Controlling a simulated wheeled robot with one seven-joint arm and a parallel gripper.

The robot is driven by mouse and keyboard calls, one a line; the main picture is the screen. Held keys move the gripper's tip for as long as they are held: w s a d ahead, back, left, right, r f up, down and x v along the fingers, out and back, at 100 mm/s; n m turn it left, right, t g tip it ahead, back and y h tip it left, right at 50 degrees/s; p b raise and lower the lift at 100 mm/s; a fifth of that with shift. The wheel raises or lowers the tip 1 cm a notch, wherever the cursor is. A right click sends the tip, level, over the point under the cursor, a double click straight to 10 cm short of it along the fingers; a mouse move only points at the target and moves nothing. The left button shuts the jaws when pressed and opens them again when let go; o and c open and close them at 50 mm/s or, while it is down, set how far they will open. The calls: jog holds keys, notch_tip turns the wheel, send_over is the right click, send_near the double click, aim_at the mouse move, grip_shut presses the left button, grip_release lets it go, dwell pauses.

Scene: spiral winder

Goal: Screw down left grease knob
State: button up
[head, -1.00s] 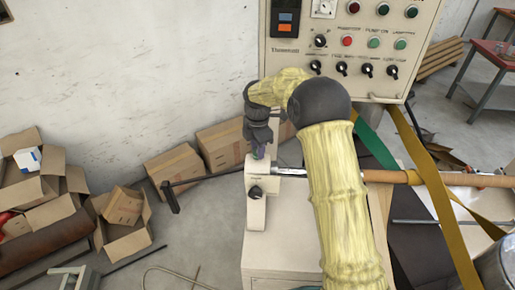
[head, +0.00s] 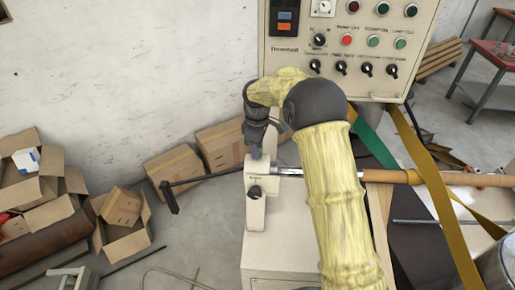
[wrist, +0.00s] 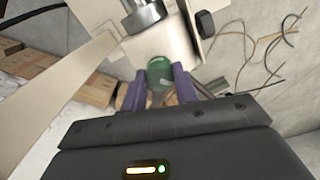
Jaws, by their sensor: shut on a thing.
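The green grease knob (wrist: 160,72) sits between the two purple fingers in the wrist view, with the fingers against its sides. My gripper (wrist: 158,88) is shut on it. In the head view, my gripper (head: 256,153) points down at the top of the cream bearing block (head: 256,212) at the left end of the shaft. There the knob is hidden behind the fingers. The block also shows in the wrist view (wrist: 176,42).
A metal shaft (head: 289,172) runs right from the block to an orange-brown roll (head: 390,176). A black knob (head: 255,192) is on the block's front. The control panel (head: 352,50) stands behind. Cardboard boxes (head: 125,208) lie on the floor at left.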

jog(key=m, duration=1.3)
jog(key=shift+r+m, duration=0.1)
jog(key=shift+m, duration=0.3)
jog(key=m, duration=0.4)
jog(key=shift+w, duration=0.1)
jog(key=m, duration=0.5)
jog(key=shift+m+p, duration=0.4)
jog(key=o, duration=1)
jog(key=shift+c, duration=0.2)
